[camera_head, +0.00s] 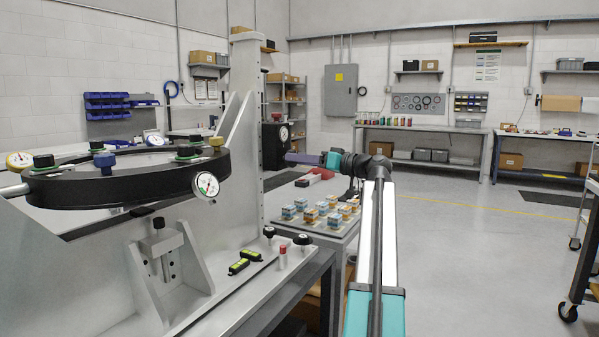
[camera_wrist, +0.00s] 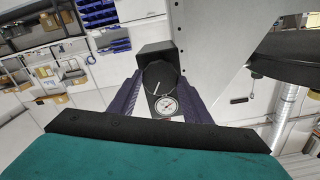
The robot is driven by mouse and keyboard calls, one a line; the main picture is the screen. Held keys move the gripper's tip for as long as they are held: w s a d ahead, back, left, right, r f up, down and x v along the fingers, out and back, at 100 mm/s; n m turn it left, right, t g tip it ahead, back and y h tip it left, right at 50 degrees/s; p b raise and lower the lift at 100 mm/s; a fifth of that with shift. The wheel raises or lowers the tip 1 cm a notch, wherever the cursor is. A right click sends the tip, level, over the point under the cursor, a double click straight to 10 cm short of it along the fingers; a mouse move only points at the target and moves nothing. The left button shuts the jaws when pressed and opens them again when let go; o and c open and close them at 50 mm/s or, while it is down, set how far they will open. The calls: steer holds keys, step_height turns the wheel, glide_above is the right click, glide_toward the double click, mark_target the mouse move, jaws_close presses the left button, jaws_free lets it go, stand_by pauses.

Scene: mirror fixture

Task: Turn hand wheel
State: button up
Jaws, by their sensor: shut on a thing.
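The hand wheel (camera_wrist: 157,76) is a dark round knob with a short white mark, on the face of a black box (camera_wrist: 155,49) in the wrist view. My gripper (camera_wrist: 161,82) has its purple fingers on either side of the wheel, shut on it. A white dial gauge (camera_wrist: 166,106) sits just below the wheel between the fingers. In the head view the black box (camera_head: 271,150) is mounted beside the grey upright, with the dial (camera_head: 283,133) on its face. My gripper (camera_head: 289,158) reaches it from the right, and the wheel cannot be made out there.
A large black ring fixture (camera_head: 120,187) with knobs and gauges stands at left on a grey frame. A grey upright (camera_head: 246,110) rises beside the box. A low table (camera_head: 338,231) with several small boxes lies below my arm.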

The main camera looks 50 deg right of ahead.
steer(key=shift+a+f+n+b, duration=0.1)
steer(key=shift+f+n+b, duration=0.05)
steer(key=shift+n+b, duration=2.7)
steer(key=shift+n, duration=0.35)
steer(key=o, duration=1.1)
steer(key=shift+c, duration=0.2)
